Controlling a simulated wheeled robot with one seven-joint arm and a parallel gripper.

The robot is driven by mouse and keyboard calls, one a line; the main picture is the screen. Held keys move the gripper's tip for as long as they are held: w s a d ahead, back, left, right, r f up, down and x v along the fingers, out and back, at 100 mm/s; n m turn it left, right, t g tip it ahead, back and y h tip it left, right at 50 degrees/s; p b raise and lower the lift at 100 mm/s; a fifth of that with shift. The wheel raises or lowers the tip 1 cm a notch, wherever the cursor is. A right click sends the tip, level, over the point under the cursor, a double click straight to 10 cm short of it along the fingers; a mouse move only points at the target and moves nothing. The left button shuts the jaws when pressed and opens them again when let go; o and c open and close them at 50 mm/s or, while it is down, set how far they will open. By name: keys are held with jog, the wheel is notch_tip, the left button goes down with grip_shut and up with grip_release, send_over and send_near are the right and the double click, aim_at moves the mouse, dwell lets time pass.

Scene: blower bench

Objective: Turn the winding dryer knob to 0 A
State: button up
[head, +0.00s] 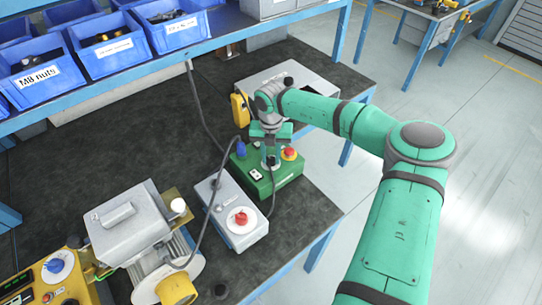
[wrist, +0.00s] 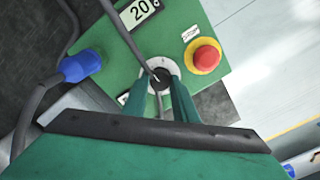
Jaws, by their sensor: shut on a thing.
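The winding dryer appears to be the green box (head: 285,182) on the dark bench, with its green top face (wrist: 225,75) filling much of the wrist view. Its black knob (wrist: 160,76) sits on a round pale dial. A display (wrist: 141,12) beside it reads 20. My gripper (wrist: 161,88) comes down over the knob, shut on it, with a green finger on each side. The dial marks are too small or too covered to read.
A red stop button (wrist: 206,58) on a yellow ring and a blue plug (wrist: 80,66) with a cable flank the knob. A dark cable crosses close by. A grey box with a red knob (head: 241,218) stands to the front left. Blue bins (head: 108,45) line the shelf.

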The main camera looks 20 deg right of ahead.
jog(key=n, duration=0.7)
jog(key=shift+s, duration=0.1)
jog(key=n, duration=0.6)
jog(key=shift+n, duration=0.3)
jog(key=n, duration=0.6)
jog(key=shift+d, duration=0.1)
jog(key=n, duration=0.6)
jog(key=shift+n, duration=0.4)
jog(key=o, duration=1)
jog(key=shift+o, duration=0.2)
jog(key=shift+r, duration=0.1)
